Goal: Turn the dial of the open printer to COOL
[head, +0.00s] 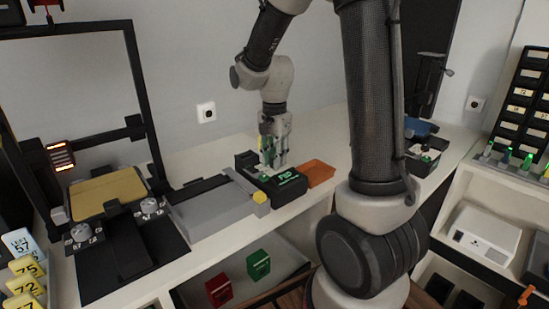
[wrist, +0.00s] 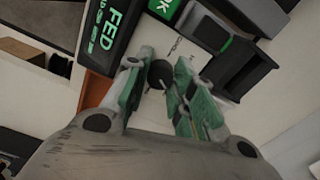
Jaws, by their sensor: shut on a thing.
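The open-frame printer stands at the left in the head view, with a black frame (head: 133,75) and a yellow bed (head: 108,192). Two pale dials sit on its front plates, a left dial (head: 80,232) and a right dial (head: 149,205); their settings are too small to read. My gripper (head: 272,163) is well right of them, pointing down at a black unit with green lettering (head: 287,178). In the wrist view my gripper (wrist: 162,82) is shut on a small dark round knob (wrist: 160,72) over a pale lettered panel. The fingers partly hide it.
A grey box (head: 213,208) lies between the printer and the black unit. An orange tray (head: 319,172) is right of the unit. Red (head: 219,289) and green (head: 258,264) boxes lie on the lower shelf. Numbered yellow tags (head: 26,283) stand at the left edge.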

